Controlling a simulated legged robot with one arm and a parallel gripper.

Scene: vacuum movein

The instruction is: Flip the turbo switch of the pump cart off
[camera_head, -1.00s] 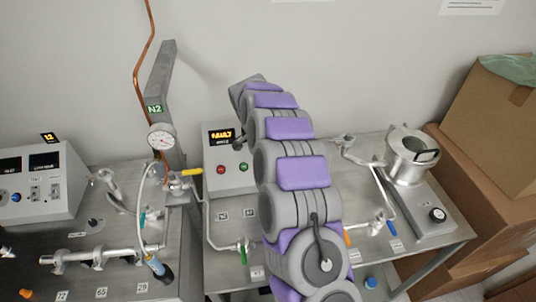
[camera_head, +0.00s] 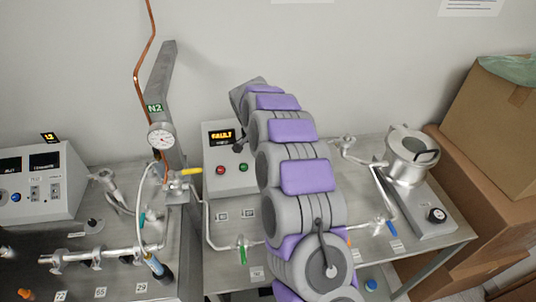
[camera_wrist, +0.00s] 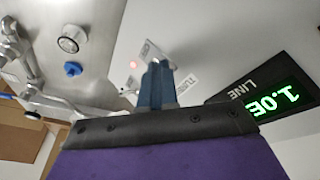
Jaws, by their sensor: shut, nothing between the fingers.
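The pump cart (camera_head: 220,272) stands in the middle of the head view, with my arm across it. Its pale control box (camera_head: 232,180) has an amber fault display (camera_head: 222,136), a red button and a green button. My gripper (camera_wrist: 157,66) shows in the wrist view with its blue-grey fingers together and nothing between them. The fingertips are over the pale panel, close to a small label (camera_wrist: 187,84) that seems to begin "TUR". A lit red spot (camera_wrist: 133,65) is left of the tips. The turbo switch cannot be made out; the fingers may hide it. Contact cannot be told.
A green "LINE" readout (camera_wrist: 265,104) is right of the fingers in the wrist view. Pipes and valves with green (camera_head: 243,254) and blue (camera_head: 392,228) handles line the cart. Cardboard boxes (camera_head: 505,120) stand at the right, another bench (camera_head: 110,280) at the left.

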